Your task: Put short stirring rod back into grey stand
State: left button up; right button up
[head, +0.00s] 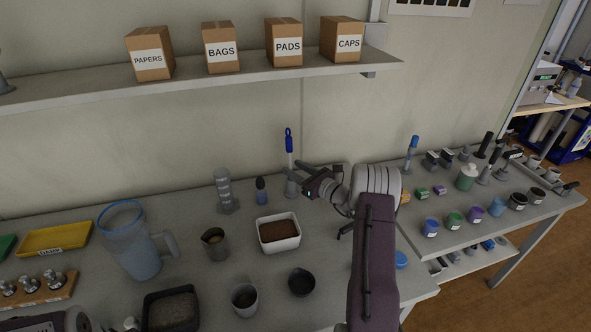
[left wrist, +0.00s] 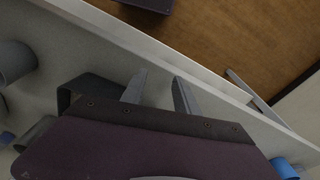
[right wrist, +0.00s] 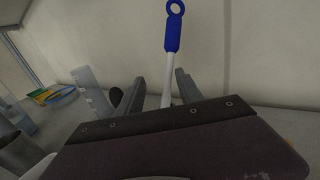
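A stirring rod with a blue looped handle (head: 288,141) and a pale shaft stands upright at the back of the table, above a grey stand (head: 291,188). Its lower end is hard to make out. My right gripper (head: 303,176) is beside its shaft. In the right wrist view the rod (right wrist: 172,35) rises between the fingers of the right gripper (right wrist: 160,78), nearer the right finger; the fingers look apart. Another blue-topped rod (head: 413,144) stands upright on the right-hand table. My left gripper (left wrist: 160,78) is open and empty, near a table edge in its wrist view.
A grey labelled cylinder (head: 225,190) and a small dark blue-topped bottle (head: 261,190) stand left of the rod. A white soil tray (head: 280,246), a jug (head: 130,245) and dark cups (head: 302,282) are in front. A shelf (head: 200,82) with boxes hangs above.

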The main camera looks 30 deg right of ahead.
jog(key=v, duration=1.2)
jog(key=shift+r, duration=0.25)
